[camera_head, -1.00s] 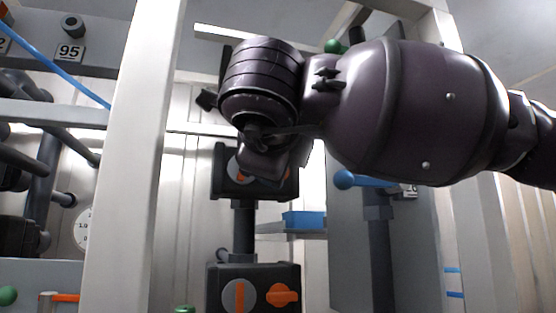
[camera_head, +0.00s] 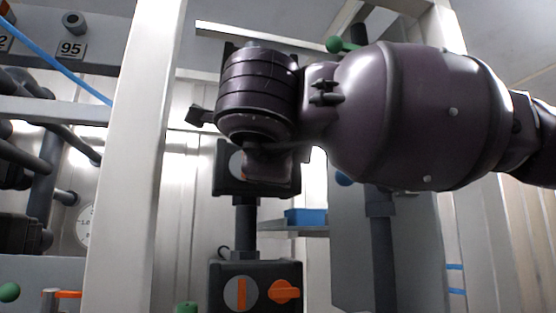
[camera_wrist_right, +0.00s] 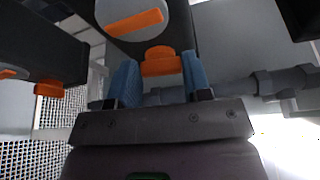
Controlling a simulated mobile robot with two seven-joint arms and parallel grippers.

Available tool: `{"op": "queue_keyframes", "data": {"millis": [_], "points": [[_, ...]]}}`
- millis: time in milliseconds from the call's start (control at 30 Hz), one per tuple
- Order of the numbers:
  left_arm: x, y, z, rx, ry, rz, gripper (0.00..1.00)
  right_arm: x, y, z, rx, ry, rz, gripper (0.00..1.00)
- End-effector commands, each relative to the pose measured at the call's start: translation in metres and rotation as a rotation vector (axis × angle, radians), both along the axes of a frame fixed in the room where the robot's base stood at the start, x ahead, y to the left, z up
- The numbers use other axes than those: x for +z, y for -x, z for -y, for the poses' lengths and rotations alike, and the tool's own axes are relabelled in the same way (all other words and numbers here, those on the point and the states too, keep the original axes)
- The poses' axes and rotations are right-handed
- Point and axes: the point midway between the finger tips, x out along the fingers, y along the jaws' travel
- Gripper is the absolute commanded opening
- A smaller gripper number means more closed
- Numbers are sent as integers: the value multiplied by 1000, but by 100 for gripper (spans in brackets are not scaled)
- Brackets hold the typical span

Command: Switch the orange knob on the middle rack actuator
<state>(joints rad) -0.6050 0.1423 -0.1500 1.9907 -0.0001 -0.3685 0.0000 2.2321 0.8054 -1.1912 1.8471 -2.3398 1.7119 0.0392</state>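In the head view, one actuator (camera_head: 224,178) is a dark box on a vertical pipe, between a lower actuator (camera_head: 256,270) and a dark shape partly visible above. My right arm hides most of its face, including its knob. In the right wrist view, an actuator shows a grey disc with an orange bar (camera_wrist_right: 135,21) and an orange knob (camera_wrist_right: 160,63) below it. My right gripper (camera_wrist_right: 160,72) is open, its two blue fingers on either side of this knob. Small gaps seem to show; contact cannot be told. My left gripper is not in view.
The lower actuator has its own orange knob (camera_head: 284,291). Another orange knob (camera_wrist_right: 48,88) shows at left in the wrist view. A white post (camera_head: 140,150) stands left of the actuators. A blue tray (camera_head: 306,216) sits on a shelf at right. A grey pipe (camera_wrist_right: 235,87) runs behind the fingers.

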Motion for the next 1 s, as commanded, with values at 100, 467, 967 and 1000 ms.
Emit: {"op": "queue_keyframes", "data": {"millis": [100,467,967,1000], "points": [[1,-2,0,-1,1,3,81,-1,0,0,0,2,-1,61],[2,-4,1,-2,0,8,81,0,0,0,0,-6,-3,70],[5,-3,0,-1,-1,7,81,6,-1,3,-1,-429,-140,70],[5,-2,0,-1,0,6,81,7,-1,3,-1,-475,-154,70]]}}
